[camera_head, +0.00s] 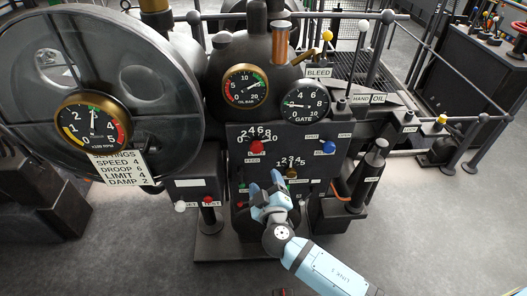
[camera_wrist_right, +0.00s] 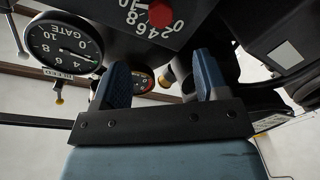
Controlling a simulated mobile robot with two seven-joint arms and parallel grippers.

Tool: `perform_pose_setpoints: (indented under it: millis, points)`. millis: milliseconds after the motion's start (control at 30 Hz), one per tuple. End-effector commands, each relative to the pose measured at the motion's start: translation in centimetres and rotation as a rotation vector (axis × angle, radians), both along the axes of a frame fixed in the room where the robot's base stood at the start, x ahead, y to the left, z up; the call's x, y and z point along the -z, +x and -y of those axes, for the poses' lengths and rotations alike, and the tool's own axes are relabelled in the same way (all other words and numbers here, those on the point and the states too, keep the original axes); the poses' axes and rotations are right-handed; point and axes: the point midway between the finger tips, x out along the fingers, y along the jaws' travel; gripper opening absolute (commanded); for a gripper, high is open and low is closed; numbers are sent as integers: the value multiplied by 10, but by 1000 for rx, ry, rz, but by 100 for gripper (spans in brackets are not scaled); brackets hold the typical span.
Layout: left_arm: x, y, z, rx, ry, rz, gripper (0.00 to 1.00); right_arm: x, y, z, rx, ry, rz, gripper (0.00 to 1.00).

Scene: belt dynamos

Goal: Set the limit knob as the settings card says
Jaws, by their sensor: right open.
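The settings card (camera_head: 118,168) hangs under the large dial at left and reads speed 4, droop 6, limit 4, damp 2. A dark panel holds a red knob (camera_head: 256,147) under a numbered arc, a blue knob (camera_head: 324,147) at right, and a brass knob (camera_head: 291,173) under a 1 to 5 arc. I cannot read which is the limit knob. My right gripper (camera_head: 265,181) is open and empty before the lower panel, left of the brass knob, and hides part of the panel. In the wrist view the red knob (camera_wrist_right: 159,13) shows beyond my open fingers (camera_wrist_right: 161,70).
A gate gauge (camera_head: 305,101) and an oil gauge (camera_head: 245,86) sit above the panel. A black upright cylinder (camera_head: 374,160) stands at right, and a red-topped post (camera_head: 208,205) at lower left. The large round casing (camera_head: 165,80) fills the left.

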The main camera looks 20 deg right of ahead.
Motion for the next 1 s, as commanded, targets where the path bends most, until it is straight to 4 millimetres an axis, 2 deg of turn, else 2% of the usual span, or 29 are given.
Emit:
perform_pose_setpoints:
  millis: [167,400,600,800,1000]
  points:
    - [-3,-5,0,-1,-1,-11,43,-3,29,5,1,-3,-1,67]
    - [-3,-3,-5,2,13,-11,43,-3,81,14,0,-3,-3,67]
    - [-5,-2,-9,8,23,-3,43,-1,113,19,0,-2,-3,67]
    - [-7,-1,-9,8,24,2,43,0,127,21,-2,0,-4,67]
    - [-7,-1,-6,6,19,3,43,0,129,21,-1,1,-5,67]
